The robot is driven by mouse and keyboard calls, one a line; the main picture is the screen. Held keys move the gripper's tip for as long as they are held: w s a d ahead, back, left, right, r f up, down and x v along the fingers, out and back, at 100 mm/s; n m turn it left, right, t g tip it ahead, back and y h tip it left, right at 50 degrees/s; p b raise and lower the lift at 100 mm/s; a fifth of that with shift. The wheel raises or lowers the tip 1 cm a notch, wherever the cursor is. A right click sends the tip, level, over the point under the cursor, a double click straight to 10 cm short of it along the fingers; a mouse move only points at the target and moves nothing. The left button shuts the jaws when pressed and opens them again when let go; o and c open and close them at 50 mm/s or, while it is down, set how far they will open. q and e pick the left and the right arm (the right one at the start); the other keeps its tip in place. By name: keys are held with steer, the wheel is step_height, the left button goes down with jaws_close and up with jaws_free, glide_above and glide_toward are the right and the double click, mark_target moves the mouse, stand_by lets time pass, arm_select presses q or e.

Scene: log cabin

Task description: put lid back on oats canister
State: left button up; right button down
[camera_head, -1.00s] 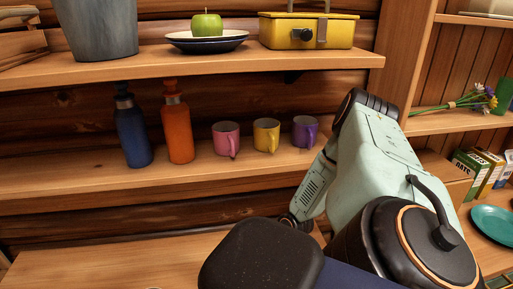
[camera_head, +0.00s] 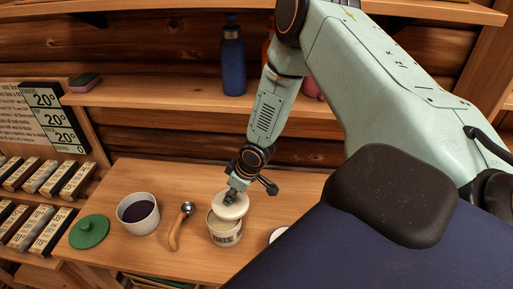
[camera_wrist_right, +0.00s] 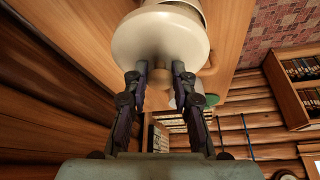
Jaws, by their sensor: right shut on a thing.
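The oats canister (camera_head: 225,238) is a pale tub with dark lettering, upright on the wooden counter. The cream round lid (camera_head: 239,209) is over its far right side, and part of the open top shows at the near left. My right gripper (camera_head: 231,197) is shut on the lid from above. In the right wrist view, the fingers (camera_wrist_right: 161,72) close around the lid's knob below the wide pale lid (camera_wrist_right: 160,38). I cannot tell whether the lid touches the rim. My left gripper is not in view.
A bowl with dark contents (camera_head: 138,213), a wooden-handled scoop (camera_head: 175,234) and a green lid (camera_head: 88,232) are left of the canister. A pale round thing (camera_head: 277,235) is partly hidden at right. A shelf with a blue bottle (camera_head: 233,62) is behind.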

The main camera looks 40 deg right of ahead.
mark_target(224, 205)
steer(key=a, duration=0.1)
steer(key=w+a, duration=0.1)
steer(key=a, duration=0.1)
steer(key=shift+w+r, duration=0.2)
steer(key=shift+r, duration=0.1)
steer(key=shift+s+d+f, duration=0.15)
steer(key=shift+d+f, duration=0.2)
steer(key=shift+d, duration=0.05)
steer(key=shift+d+f+b, duration=0.15)
steer(key=shift+f+b, duration=0.15)
steer(key=shift+b, duration=0.2)
steer(key=shift+s+f, duration=0.1)
steer(key=shift+f, duration=0.15)
steer(key=shift+b+x, duration=1.1)
steer(key=shift+b, duration=0.05)
steer(key=shift+s+f+b, duration=0.2)
steer(key=shift+f+b, duration=0.45)
steer(key=shift+f, duration=0.2)
steer(key=shift+s+d+f+b, duration=0.1)
steer(key=shift+f+b, duration=0.35)
steer(key=shift+f, duration=0.05)
steer(key=shift+a, duration=0.3)
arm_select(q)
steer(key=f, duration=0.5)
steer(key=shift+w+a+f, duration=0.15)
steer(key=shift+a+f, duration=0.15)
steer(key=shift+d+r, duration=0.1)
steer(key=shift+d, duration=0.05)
arm_select(e)
steer(key=shift+d, duration=0.2)
